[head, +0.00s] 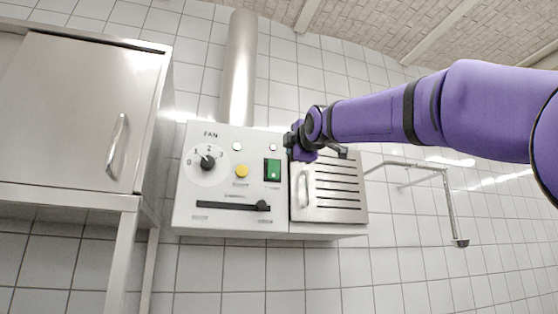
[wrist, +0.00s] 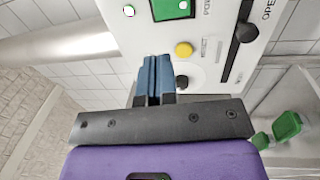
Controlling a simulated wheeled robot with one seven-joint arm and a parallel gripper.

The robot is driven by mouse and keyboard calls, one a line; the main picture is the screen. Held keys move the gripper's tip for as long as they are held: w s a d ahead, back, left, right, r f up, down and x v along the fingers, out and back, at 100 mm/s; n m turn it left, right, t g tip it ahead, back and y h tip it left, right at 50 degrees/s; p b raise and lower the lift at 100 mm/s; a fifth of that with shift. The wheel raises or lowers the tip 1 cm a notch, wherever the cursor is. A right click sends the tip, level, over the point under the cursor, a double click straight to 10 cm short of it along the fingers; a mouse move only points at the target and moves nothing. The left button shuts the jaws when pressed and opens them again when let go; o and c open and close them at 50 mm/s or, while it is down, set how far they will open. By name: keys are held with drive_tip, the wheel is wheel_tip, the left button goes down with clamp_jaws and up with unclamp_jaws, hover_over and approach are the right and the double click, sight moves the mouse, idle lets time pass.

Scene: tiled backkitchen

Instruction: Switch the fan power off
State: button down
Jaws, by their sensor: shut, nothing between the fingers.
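The fan control panel (head: 215,222) is a light grey box on the tiled wall, marked FAN. Its green switch (head: 272,170) sits at the right side, and it also shows cut off at the top of the wrist view (wrist: 172,8). A yellow button (head: 242,171) and a black rotary knob (head: 207,161) are left of the switch. A black slider knob (head: 262,206) is below it. My gripper (head: 292,140) is at the panel's upper right, above and right of the green switch. In the wrist view its blue fingers (wrist: 153,78) are shut and empty. Contact with the panel cannot be told.
A slatted metal door (head: 325,205) with a handle adjoins the panel on the right. A metal duct (head: 239,70) rises above. A steel cabinet (head: 80,110) stands at left. A metal rail (head: 448,205) is at right. Green objects (wrist: 287,126) show in the wrist view.

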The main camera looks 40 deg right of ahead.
sight(275, 163)
drive_tip(key=x, duration=1.2)
drive_tip(key=shift+w+d, duration=0.1)
drive_tip(key=shift+w, duration=0.1)
drive_tip(key=shift+w+d+r, duration=0.1)
drive_tip(key=shift+w+d, duration=0.1)
drive_tip(key=shift+w, duration=0.5)
drive_tip(key=shift+w+d+r, duration=0.1)
drive_tip(key=shift+w, duration=0.15)
drive_tip(key=shift+s, duration=0.1)
